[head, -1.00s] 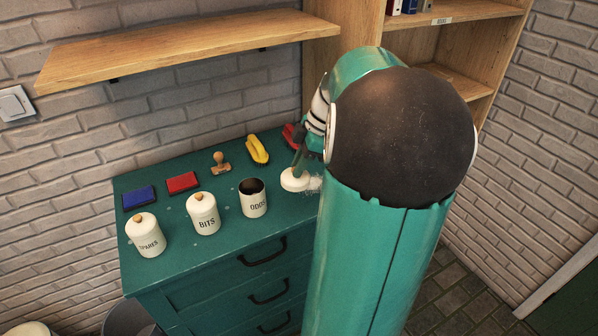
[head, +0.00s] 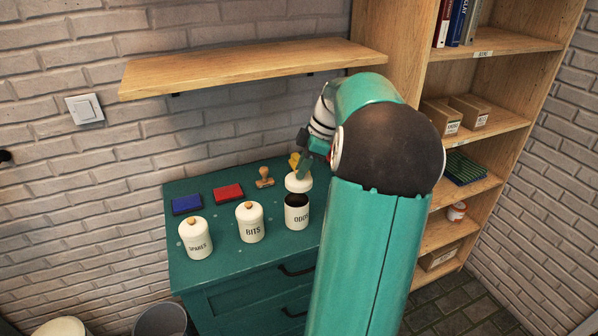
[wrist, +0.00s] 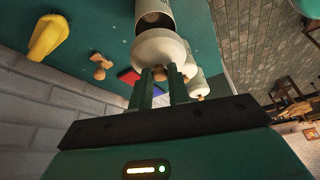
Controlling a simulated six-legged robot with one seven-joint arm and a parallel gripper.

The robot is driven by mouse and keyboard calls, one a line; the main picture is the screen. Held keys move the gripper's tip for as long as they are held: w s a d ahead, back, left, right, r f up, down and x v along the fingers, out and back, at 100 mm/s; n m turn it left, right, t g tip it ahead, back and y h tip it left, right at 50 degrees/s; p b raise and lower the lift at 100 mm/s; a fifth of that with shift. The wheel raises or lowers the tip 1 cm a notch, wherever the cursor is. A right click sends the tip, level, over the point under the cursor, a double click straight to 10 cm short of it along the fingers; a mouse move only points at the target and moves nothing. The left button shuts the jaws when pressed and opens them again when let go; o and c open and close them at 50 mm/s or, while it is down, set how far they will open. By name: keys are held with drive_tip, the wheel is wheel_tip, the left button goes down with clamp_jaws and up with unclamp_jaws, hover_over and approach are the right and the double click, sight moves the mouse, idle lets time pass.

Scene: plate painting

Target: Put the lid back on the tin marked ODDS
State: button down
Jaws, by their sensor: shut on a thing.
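The ODDS tin (head: 296,215) is cream with dark lettering and stands upright on the green cabinet top (head: 225,268). Its mouth is open and the dark inside shows. My gripper (head: 303,172) is shut on the cream lid (head: 298,184), which appears just above and behind the tin's mouth, apart from it. In the wrist view my gripper's fingers (wrist: 161,84) pinch the lid's knob, and the lid (wrist: 158,46) covers part of the tin (wrist: 153,12). A dark strip of the mouth shows between lid and tin.
The lidded BITS tin (head: 250,224) and SPARES tin (head: 196,240) stand to the left. Behind are a blue pad (head: 186,204), a red pad (head: 228,192), a wooden stamp (head: 264,177) and a yellow object (wrist: 47,37). A wooden shelf (head: 250,68) overhangs the back.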

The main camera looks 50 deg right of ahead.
sight(300, 186)
drive_tip(key=shift+w+a, duration=0.35)
drive_tip(key=shift+a, duration=0.15)
drive_tip(key=shift+s+d+f, duration=0.2)
drive_tip(key=shift+d, duration=0.1)
drive_tip(key=shift+w+a+f, duration=0.1)
drive_tip(key=shift+f, duration=0.55)
drive_tip(key=shift+d+f, duration=0.2)
drive_tip(key=shift+f, duration=0.6)
drive_tip(key=shift+a+f, duration=0.1)
drive_tip(key=shift+f, duration=1.35)
drive_tip(key=shift+f, duration=0.15)
drive_tip(key=c, duration=0.8)
unclamp_jaws()
